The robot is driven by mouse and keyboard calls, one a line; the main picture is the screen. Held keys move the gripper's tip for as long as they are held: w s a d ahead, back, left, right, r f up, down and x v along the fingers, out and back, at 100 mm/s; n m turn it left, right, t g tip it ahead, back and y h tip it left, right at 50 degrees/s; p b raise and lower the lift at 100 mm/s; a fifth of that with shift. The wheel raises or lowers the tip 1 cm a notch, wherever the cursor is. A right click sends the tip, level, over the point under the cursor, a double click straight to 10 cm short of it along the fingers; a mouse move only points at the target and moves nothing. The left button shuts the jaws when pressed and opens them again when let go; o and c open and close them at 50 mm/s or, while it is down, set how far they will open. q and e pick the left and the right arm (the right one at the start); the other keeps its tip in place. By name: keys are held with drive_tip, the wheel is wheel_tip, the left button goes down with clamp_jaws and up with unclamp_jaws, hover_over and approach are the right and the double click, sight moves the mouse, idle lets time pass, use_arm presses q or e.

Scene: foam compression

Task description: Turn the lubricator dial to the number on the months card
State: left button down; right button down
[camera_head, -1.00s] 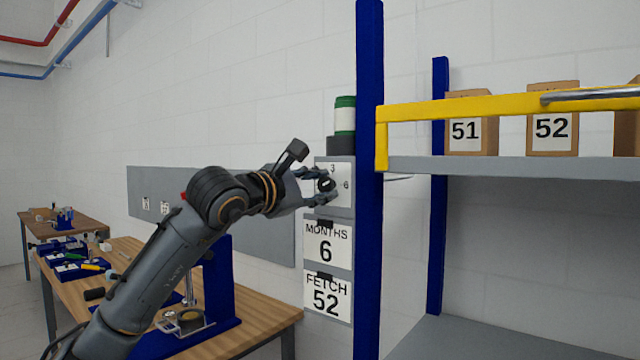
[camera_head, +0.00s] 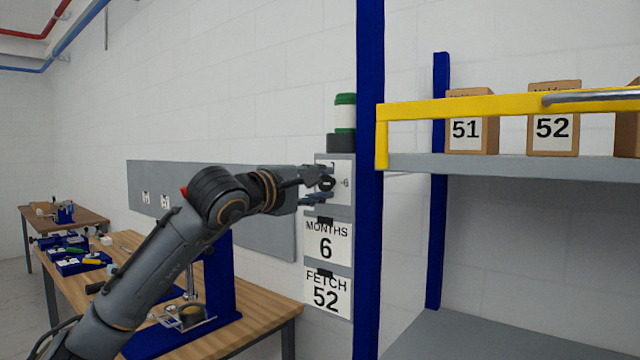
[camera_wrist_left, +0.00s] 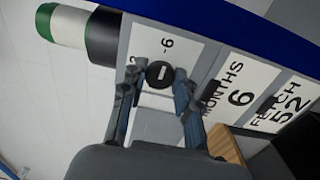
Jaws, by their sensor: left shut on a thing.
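The lubricator dial (camera_wrist_left: 160,74) is a small black round knob with a white mark, on a white plate with a "6" beside it. In the head view the plate (camera_head: 346,170) is partly hidden by my fingers. My left gripper (camera_head: 323,185) has its fingers on either side of the dial and is shut on it. I cannot tell for sure which number the dial's mark points to. The months card (camera_head: 327,241) hangs just below and reads "MONTHS 6"; it also shows in the wrist view (camera_wrist_left: 236,93). My right gripper is not in view.
A green and white canister (camera_head: 345,113) stands above the dial plate. A "FETCH 52" card (camera_head: 327,294) hangs below. A blue rack post (camera_head: 368,240) stands close on the right, with a yellow bar (camera_head: 430,107) and boxes beyond. A wooden bench (camera_head: 260,312) is below my arm.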

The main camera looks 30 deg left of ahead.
use_arm(q)
drive_tip(key=shift+f, duration=0.1)
drive_tip(key=c, duration=1)
unclamp_jaws()
drive_tip(key=shift+s+a, duration=0.15)
drive_tip(key=shift+s, duration=1.85)
drive_tip(key=shift+s+a, duration=0.2)
drive_tip(key=shift+s, duration=1.8)
drive_tip(key=shift+s+a, duration=0.15)
drive_tip(key=shift+s, duration=1.85)
